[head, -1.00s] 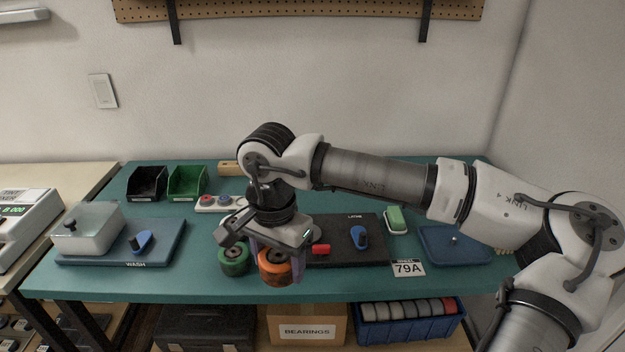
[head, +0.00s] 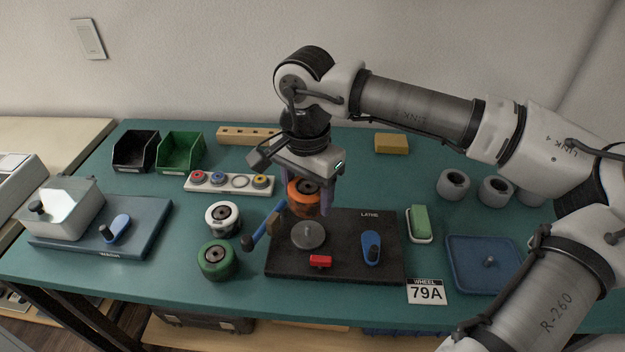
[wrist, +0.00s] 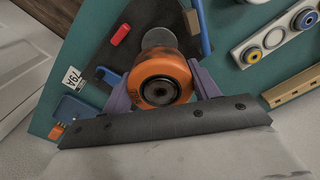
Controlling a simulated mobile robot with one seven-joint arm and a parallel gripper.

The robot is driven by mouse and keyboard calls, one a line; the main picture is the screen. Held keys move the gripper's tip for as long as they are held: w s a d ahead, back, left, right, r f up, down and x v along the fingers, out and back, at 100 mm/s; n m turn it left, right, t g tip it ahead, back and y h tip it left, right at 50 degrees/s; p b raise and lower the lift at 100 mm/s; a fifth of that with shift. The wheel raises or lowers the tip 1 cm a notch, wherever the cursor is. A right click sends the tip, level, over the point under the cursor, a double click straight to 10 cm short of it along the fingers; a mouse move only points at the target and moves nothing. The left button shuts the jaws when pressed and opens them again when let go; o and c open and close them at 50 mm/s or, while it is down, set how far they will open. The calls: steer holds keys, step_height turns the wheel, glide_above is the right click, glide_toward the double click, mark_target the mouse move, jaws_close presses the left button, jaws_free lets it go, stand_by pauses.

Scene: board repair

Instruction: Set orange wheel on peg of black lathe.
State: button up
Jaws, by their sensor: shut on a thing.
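The orange wheel (head: 304,194) is held between the purple fingers of my gripper (head: 311,196), which is shut on it. In the wrist view the wheel (wrist: 160,84) sits between both fingers, its dark hub facing the camera. The black lathe (head: 340,262) lies on the bench, with a round grey disc (head: 308,235) on its left half. The wheel appears above the back left of the lathe, behind the disc in the head view. I cannot make out the peg clearly. The disc partly shows past the wheel in the wrist view (wrist: 158,38).
On the lathe are a red block (head: 320,261) and a blue lever (head: 371,248). A blue-handled tool (head: 265,225) stands at its left edge. White (head: 222,218) and green (head: 216,260) wheels stand to the left. A green sponge (head: 420,222) and blue tray (head: 485,265) are right.

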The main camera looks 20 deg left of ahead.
steer(key=b, duration=0.3)
glide_above(307, 227)
steer(key=shift+w+f, duration=0.1)
steer(key=shift+f, duration=2.05)
steer(key=shift+f+b, duration=2)
steer(key=shift+b, duration=0.2)
stand_by(1.5)
steer(key=o, duration=1.5)
steer(key=shift+c, duration=0.2)
steer(key=shift+r, duration=0.1)
steer(key=shift+r+p, duration=2.25)
steer(key=shift+r, duration=1.2)
